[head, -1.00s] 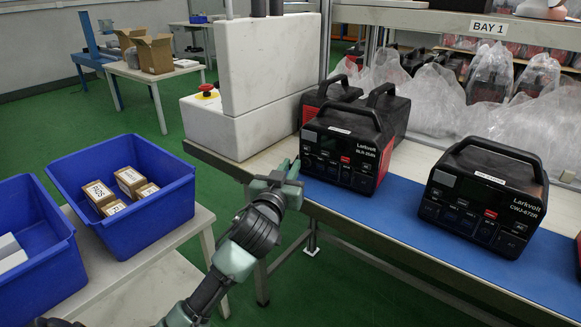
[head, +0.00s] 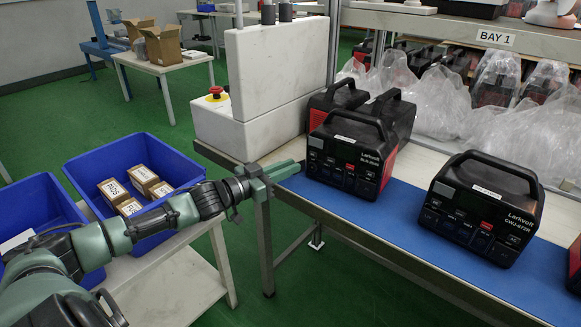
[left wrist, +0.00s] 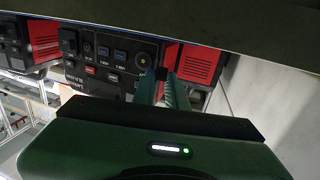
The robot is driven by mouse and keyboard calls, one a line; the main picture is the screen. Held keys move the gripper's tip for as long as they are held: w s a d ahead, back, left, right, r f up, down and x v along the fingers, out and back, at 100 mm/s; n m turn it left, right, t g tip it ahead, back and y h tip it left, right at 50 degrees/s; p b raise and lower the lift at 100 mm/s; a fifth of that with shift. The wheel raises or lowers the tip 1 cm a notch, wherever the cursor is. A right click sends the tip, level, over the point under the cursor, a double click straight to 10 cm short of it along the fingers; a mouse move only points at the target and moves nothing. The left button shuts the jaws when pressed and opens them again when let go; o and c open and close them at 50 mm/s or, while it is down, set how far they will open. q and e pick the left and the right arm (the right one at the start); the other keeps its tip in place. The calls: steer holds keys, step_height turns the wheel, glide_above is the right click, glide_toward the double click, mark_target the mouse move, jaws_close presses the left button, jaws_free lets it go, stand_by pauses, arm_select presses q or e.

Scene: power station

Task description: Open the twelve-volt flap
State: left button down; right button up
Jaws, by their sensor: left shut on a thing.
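The black Larkvolt power station (head: 345,152) with red sides stands on the blue mat, its front panel towards me. My left gripper (head: 301,164) reaches its lower left front. In the left wrist view, upside down, the panel (left wrist: 112,74) shows ports, a red label and a round socket (left wrist: 143,60) with a yellowish ring. Beside this socket the left gripper (left wrist: 163,80) is shut on a small dark piece, which looks like the twelve-volt flap (left wrist: 161,73). The fingers partly hide it, and how far it is turned cannot be made out. My right gripper is not in view.
A second Larkvolt unit (head: 482,208) stands to the right on the blue mat (head: 420,235). Another unit (head: 338,97) stands behind the first. A white machine with a red button (head: 216,94) is at the left.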

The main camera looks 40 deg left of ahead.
arm_select(q)
steer(key=m+h, duration=0.1)
steer(key=a+m+g+h, duration=0.1)
steer(key=h, duration=0.1)
steer(key=shift+w+a+r, duration=0.15)
steer(key=shift+w, duration=0.25)
steer(key=shift+w+a+m+g+h, duration=0.1)
steer(key=shift+w+m+g+h, duration=0.05)
steer(key=shift+m+g+h, duration=0.35)
steer(key=shift+w+a+m+g+h, duration=0.1)
steer(key=shift+m+g+h, duration=0.3)
steer(key=shift+h, duration=0.2)
steer(key=shift+w+a+m+g+h+b, duration=0.15)
steer(key=shift+m+g+h+b, duration=0.35)
steer(key=shift+h, duration=0.4)
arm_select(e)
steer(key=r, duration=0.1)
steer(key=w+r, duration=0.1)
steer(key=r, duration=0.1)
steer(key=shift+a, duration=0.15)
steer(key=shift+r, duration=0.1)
arm_select(q)
steer(key=c, duration=1.5)
jaws_free()
steer(key=shift+w+g, duration=0.1)
steer(key=shift+g, duration=0.2)
steer(key=shift+f+m, duration=0.2)
steer(key=shift+m, duration=0.1)
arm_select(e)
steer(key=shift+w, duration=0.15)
